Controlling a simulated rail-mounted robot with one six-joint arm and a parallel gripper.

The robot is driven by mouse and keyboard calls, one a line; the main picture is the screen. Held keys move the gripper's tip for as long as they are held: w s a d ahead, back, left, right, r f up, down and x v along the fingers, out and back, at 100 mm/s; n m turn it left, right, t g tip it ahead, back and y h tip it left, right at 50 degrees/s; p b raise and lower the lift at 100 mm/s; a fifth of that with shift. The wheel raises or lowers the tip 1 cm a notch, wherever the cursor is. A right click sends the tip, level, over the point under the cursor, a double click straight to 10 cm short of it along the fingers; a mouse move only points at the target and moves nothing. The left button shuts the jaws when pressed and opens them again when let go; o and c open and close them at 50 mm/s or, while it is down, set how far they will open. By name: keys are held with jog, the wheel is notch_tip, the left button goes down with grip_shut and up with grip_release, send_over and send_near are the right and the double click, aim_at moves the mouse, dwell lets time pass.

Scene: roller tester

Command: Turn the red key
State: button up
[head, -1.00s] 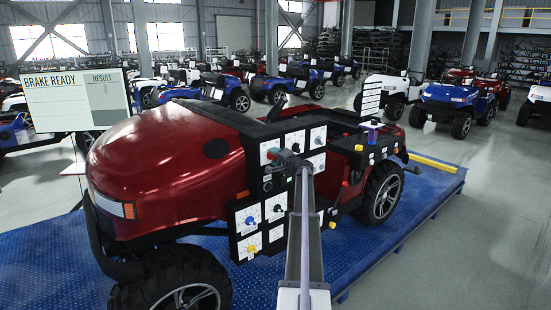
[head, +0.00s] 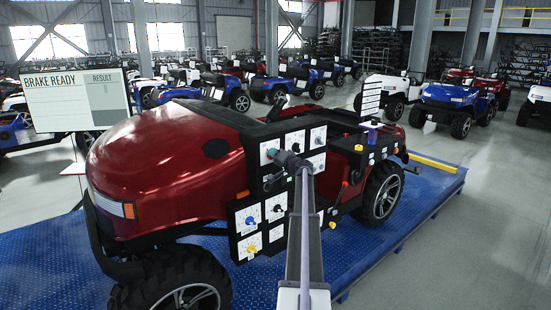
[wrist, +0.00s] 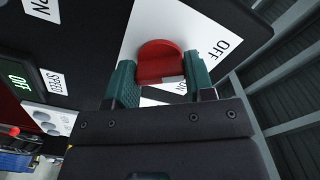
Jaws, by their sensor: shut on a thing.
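The red key (wrist: 160,62) has a rounded head and sits on a white plate (wrist: 205,32) marked OFF and, partly covered, ON. My gripper (wrist: 160,78) has its two green fingers on either side of the key head, shut on it. In the head view my gripper (head: 277,157) is at the upper part of the black control panel on the red vehicle's side. A small bit of red (head: 271,153) shows beside the fingers there; the rest of the key is hidden.
The panel carries a blue knob (head: 251,221) and a yellow knob (head: 252,249). A screen (head: 75,100) reads BRAKE READY. The vehicle stands on a blue platform (head: 400,220).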

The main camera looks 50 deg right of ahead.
jog(key=shift+a+f, duration=0.1)
jog(key=o, duration=0.9)
jog(key=v, duration=1.1)
